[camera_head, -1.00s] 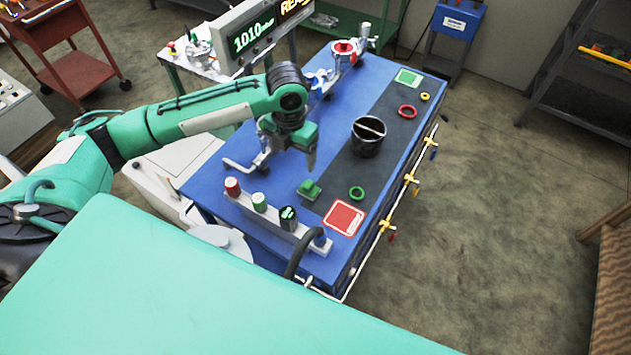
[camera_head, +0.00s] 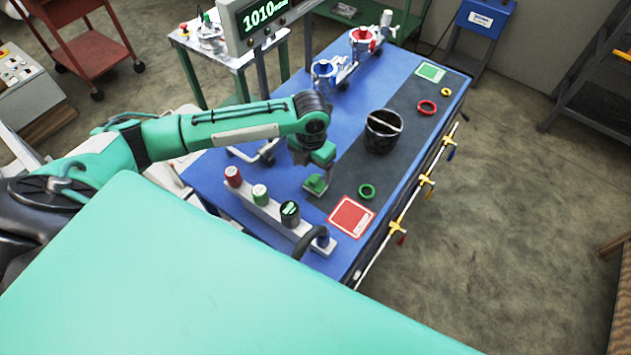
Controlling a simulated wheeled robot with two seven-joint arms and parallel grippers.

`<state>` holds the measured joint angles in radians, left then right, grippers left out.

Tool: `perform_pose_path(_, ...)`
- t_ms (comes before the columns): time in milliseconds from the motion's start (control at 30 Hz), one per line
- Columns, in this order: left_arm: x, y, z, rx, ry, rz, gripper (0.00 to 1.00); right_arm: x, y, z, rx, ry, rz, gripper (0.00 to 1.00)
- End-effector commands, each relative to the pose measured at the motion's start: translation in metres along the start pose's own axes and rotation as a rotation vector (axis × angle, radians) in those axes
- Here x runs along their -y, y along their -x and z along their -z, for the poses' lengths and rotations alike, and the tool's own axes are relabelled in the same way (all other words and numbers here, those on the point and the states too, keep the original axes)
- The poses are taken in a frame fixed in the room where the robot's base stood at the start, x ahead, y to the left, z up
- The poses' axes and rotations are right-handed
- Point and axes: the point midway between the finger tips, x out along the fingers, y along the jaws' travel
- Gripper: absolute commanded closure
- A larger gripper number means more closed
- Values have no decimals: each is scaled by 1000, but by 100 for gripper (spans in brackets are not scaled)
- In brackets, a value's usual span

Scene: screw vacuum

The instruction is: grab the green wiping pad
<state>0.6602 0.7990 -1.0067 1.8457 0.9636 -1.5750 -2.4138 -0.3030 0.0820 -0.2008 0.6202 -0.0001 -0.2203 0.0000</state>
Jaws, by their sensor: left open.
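The green wiping pad (camera_head: 316,185) lies on the dark strip of the blue table, just behind the row of capped posts. My left gripper (camera_head: 317,174) points down right over the pad, its fingers at the pad's top. The fingers are small and partly merge with the pad in the picture, so I cannot tell whether they touch it. The jaws are open. My right gripper is not in view.
A black cup (camera_head: 383,131) stands farther back. A white bar with several capped posts (camera_head: 274,209) is in front. The blue table (camera_head: 350,95) has free room at the back.

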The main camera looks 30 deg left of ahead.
Motion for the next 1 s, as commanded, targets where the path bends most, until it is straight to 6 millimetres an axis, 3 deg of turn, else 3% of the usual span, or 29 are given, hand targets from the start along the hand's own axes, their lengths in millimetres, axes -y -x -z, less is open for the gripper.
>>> perform_pose_path(267,3,-21,-1,-4,-1,0,20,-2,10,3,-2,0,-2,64)
perform_pose_path(533,8,-58,-4,-2,0,-1,20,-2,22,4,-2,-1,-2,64)
perform_pose_path(833,7,-64,-5,1,-1,-2,20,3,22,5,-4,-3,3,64)
perform_pose_path(1000,7,-64,-5,1,-1,-1,53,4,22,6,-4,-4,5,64)
